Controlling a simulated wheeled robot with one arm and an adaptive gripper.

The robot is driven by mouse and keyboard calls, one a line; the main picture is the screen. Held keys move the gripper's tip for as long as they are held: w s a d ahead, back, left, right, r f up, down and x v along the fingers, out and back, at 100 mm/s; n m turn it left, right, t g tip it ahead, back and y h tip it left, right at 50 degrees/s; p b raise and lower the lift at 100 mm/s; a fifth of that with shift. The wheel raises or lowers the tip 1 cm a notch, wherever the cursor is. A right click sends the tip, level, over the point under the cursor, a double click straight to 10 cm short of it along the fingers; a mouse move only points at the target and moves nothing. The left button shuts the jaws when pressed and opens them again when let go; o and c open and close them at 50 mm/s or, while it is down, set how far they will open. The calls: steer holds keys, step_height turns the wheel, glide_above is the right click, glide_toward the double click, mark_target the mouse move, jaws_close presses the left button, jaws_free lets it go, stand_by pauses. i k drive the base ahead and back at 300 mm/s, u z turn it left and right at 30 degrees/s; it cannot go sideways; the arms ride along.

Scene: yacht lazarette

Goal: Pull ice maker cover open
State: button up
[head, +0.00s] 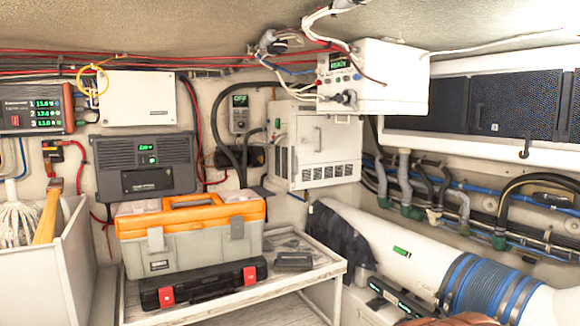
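A white box-shaped unit (281,150) is fixed to the back wall, right of centre. It looks like the ice maker, though I can read no label on it. The cover appears shut, flush with the body. Dark vent slots run below it. The white control box above hangs close over the unit's top. My gripper is not in view, so I cannot see its state or its distance from the handle.
A white control box (393,78) with cables hangs above the unit. An orange-lidded toolbox (190,245) and a black case (205,283) sit on a white table (318,268) below left. A thick white duct (375,240) and hoses fill the lower right.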

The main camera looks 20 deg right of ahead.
mark_target(331, 140)
steer(key=z, duration=0.05)
steer(key=i, duration=1.1)
steer(key=u, duration=0.05)
